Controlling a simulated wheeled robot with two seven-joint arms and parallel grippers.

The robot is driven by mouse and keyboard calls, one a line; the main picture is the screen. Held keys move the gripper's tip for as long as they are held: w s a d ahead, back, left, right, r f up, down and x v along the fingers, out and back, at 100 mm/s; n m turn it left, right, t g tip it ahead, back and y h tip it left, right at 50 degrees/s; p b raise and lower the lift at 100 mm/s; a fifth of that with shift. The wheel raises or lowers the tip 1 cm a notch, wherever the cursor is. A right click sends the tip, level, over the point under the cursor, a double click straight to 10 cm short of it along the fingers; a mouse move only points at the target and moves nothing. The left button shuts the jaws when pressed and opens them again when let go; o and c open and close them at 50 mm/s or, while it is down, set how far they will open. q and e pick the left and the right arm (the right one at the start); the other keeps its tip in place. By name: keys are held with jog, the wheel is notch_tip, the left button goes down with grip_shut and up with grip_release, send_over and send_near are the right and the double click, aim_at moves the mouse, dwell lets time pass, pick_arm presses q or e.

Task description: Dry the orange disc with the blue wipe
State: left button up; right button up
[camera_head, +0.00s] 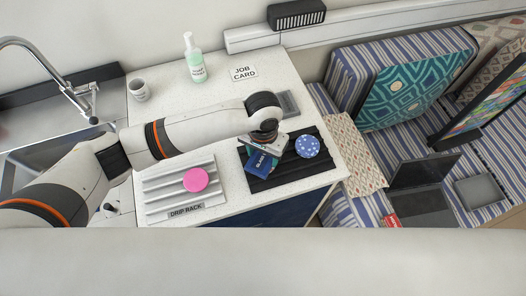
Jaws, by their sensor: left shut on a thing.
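My left arm reaches in from the left, and its gripper (266,146) is over the black ribbed mat (285,176) at the counter's right. It is shut on the blue wipe (259,163), a dark blue piece with pale lettering, low over the mat or touching it; I cannot tell which. I see no orange disc; the gripper and wipe cover part of the mat. A pink disc (196,179) lies on the pale ribbed drip rack (165,203). A blue disc with white dots (307,146) lies on the mat, right of the gripper. My right gripper is not in view.
A green-labelled pump bottle (194,62), a small cup (139,90) and a job card (243,73) stand or lie at the back of the counter. A sink and tap (75,92) are at the left. Striped cushioned seating (400,75) is beyond the right edge.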

aim_at(263, 157)
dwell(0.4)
pick_arm(q)
jog(key=shift+f, duration=0.55)
dwell(0.5)
jog(key=o, duration=0.6)
jog(key=shift+r+p, duration=0.25)
jog(key=shift+p, duration=0.3)
dwell(1.1)
jog(key=c, duration=0.9)
jog(key=shift+o, duration=0.2)
jog(key=shift+r+p, duration=2.55)
jog(key=shift+p, duration=0.5)
